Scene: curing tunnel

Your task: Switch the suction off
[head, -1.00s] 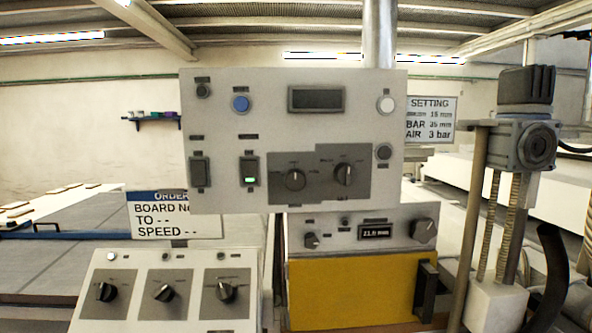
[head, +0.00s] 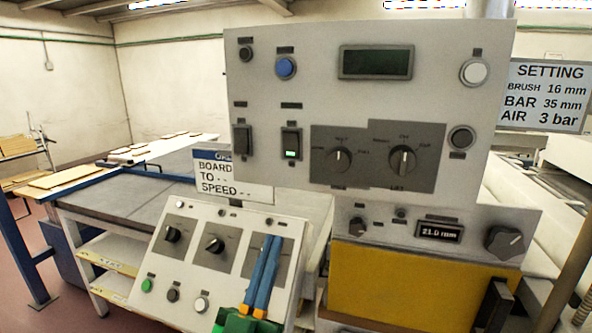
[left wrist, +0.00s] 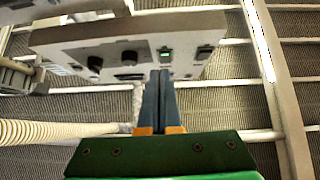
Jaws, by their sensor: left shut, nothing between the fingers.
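The upper grey control panel (head: 300,110) carries two rocker switches at its left. The right rocker (head: 291,143) has a lit green lamp; the left rocker (head: 242,139) is unlit. Their labels are too small to read, so I cannot tell which is for suction. The left wrist view also shows the green-lit rocker (left wrist: 166,55), just beyond my fingertips. My left gripper (head: 273,240) has its blue fingers shut and empty. In the head view it stands in front of the lower sloped panel, below the rockers, hiding that panel's right knob. My right gripper is out of view.
The sloped lower panel (head: 150,262) has knobs and several buttons. A box with a 21.0 mm display (head: 438,232) sits above a yellow block (head: 395,285) at the right. A board sign (head: 222,180) stands behind the sloped panel. A setting sign (head: 545,95) is at the right.

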